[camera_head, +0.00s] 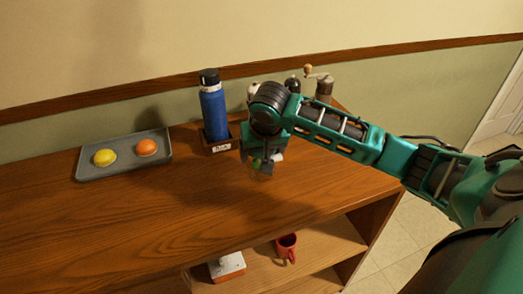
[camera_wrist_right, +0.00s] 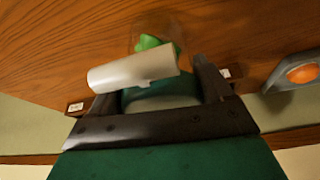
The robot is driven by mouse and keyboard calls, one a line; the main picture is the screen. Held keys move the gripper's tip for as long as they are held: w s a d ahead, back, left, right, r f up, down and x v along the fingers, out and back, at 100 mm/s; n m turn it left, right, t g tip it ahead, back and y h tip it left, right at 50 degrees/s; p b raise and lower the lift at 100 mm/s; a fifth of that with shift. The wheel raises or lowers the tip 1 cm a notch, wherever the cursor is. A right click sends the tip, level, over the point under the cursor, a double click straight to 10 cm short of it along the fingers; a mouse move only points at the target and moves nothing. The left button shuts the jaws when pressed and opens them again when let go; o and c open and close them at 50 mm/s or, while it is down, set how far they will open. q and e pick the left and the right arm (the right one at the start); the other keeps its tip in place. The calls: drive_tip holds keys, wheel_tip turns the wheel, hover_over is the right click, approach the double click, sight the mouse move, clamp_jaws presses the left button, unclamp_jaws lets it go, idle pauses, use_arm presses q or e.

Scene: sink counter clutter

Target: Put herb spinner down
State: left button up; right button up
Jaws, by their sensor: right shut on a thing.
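The herb spinner (camera_head: 258,167) shows in the head view as a small clear piece with green and white parts, below my right gripper (camera_head: 262,152) over the wooden counter. In the right wrist view the herb spinner (camera_wrist_right: 132,72) has a white cylindrical handle across it, with a clear bowl and something green behind. My right gripper (camera_wrist_right: 165,95) is shut on it, a finger at each side. I cannot tell whether its base touches the counter. My left gripper is not in view.
A grey tray (camera_head: 92,173) with yellow and orange round items lies left. A blue bottle (camera_head: 214,110) stands in a labelled wooden holder (camera_head: 229,146). A crank mill (camera_head: 324,90) stands behind my arm. The counter's front is clear; a red mug (camera_head: 287,246) sits on the shelf below.

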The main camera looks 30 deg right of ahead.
drive_tip(key=o, duration=1.1)
drive_tip(key=shift+f, duration=0.1)
drive_tip(key=v, duration=1.2)
drive_tip(key=shift+s+a, duration=0.1)
